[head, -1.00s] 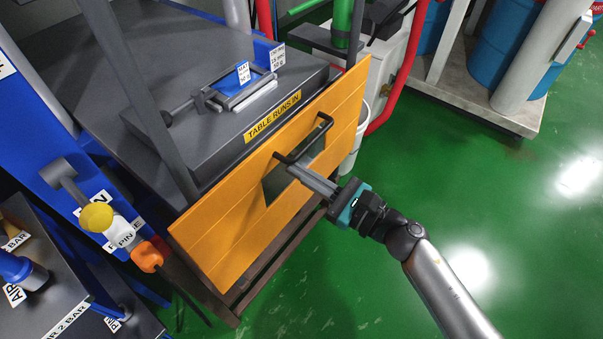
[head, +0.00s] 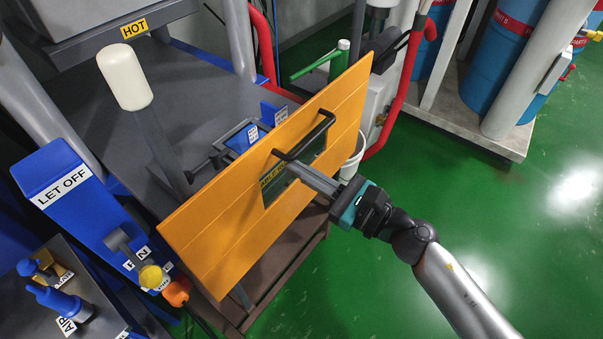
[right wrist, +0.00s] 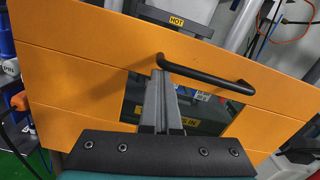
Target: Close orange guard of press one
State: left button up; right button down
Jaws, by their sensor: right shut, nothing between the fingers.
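The orange guard (head: 222,208) is a flat panel with a small window, standing in front of the press in the head view. It covers part of the press opening and the table behind it. A black bar handle (head: 305,140) is on its face. My right gripper (head: 291,165) is shut with nothing between the fingers, its tips at the panel just below the handle. In the right wrist view the guard (right wrist: 80,85) fills most of the picture, and the shut fingers point at the handle (right wrist: 205,72). Whether they touch it I cannot tell. My left gripper is not in view.
A blue LET OFF box (head: 65,185) and a white-knobbed lever (head: 125,75) stand left of the guard. A red pipe (head: 398,95) and a white bucket (head: 354,160) are behind its right end. The green floor (head: 480,230) at right is clear.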

pick_arm(q)
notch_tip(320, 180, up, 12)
jog(key=p, duration=1)
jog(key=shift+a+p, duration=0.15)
jog(key=shift+p, duration=0.2)
pick_arm(e)
notch_tip(320, 180, up, 15)
jog(key=shift+f, duration=0.2)
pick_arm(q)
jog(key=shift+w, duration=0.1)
pick_arm(e)
jog(key=shift+r, duration=0.1)
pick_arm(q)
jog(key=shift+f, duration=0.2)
pick_arm(e)
jog(key=shift+w, duration=0.1)
